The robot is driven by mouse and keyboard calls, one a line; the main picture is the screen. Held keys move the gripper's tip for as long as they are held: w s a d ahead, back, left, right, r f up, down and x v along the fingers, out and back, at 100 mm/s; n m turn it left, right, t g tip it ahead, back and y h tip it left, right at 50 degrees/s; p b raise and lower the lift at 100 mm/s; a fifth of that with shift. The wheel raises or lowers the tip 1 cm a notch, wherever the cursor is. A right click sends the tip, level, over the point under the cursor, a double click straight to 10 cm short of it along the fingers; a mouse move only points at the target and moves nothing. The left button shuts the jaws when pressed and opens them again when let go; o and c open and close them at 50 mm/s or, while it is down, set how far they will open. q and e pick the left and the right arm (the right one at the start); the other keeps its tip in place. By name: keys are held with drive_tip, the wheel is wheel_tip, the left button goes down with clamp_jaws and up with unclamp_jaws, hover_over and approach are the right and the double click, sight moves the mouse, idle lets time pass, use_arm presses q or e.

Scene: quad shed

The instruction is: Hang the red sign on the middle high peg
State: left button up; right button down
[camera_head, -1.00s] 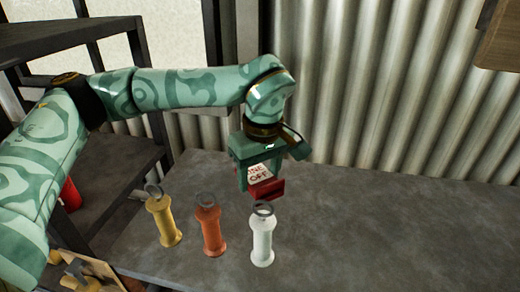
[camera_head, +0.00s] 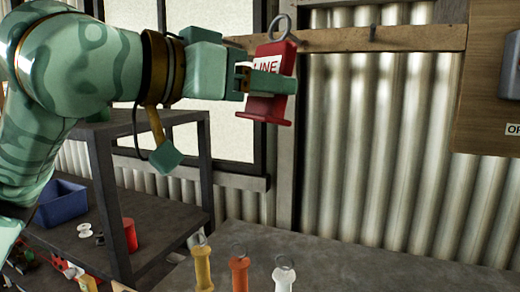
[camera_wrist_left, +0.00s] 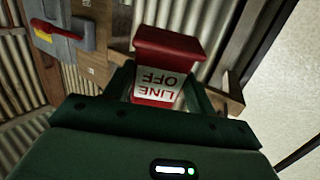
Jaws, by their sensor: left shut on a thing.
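The red sign (camera_head: 270,107) has a white label reading LINE and a metal ring (camera_head: 280,27) at its top. My left gripper (camera_head: 262,83) is shut on it and holds it nearly upright, slightly tilted, in the air above the bench. In the left wrist view the sign (camera_wrist_left: 167,50) sits between the fingers, its label reading LINE OFF. A wooden rail (camera_head: 415,38) runs along the wall behind, with a dark peg (camera_head: 372,33) to the right of the sign. The sign and gripper hide part of the rail, so any peg there is hidden. My right gripper is not in view.
Yellow (camera_head: 202,268), orange (camera_head: 239,274) and white (camera_head: 283,280) ringed tags stand on the grey bench (camera_head: 350,262). A wooden board (camera_head: 485,125) with a grey switch box (camera_head: 512,70) is at right. A dark shelf (camera_head: 150,120) stands at left.

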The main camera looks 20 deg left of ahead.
use_arm(q)
drive_tip(key=shift+s+d+r+t+h, duration=0.3)
drive_tip(key=shift+s+r+h, duration=0.15)
drive_tip(key=shift+h, duration=0.15)
drive_tip(key=shift+t, duration=0.4)
drive_tip(key=shift+w+a+h, duration=0.3)
drive_tip(key=shift+w+a, duration=0.1)
drive_tip(key=shift+w, duration=0.35)
drive_tip(key=shift+w+d, duration=0.2)
drive_tip(key=shift+d, duration=0.05)
drive_tip(key=shift+w, duration=0.3)
drive_tip(key=shift+w+a+f, duration=0.1)
drive_tip(key=shift+w+f, duration=0.05)
drive_tip(key=shift+w, duration=1)
drive_tip(key=w+f, duration=0.1)
drive_tip(key=w, duration=0.5)
drive_tip(key=shift+f, duration=0.2)
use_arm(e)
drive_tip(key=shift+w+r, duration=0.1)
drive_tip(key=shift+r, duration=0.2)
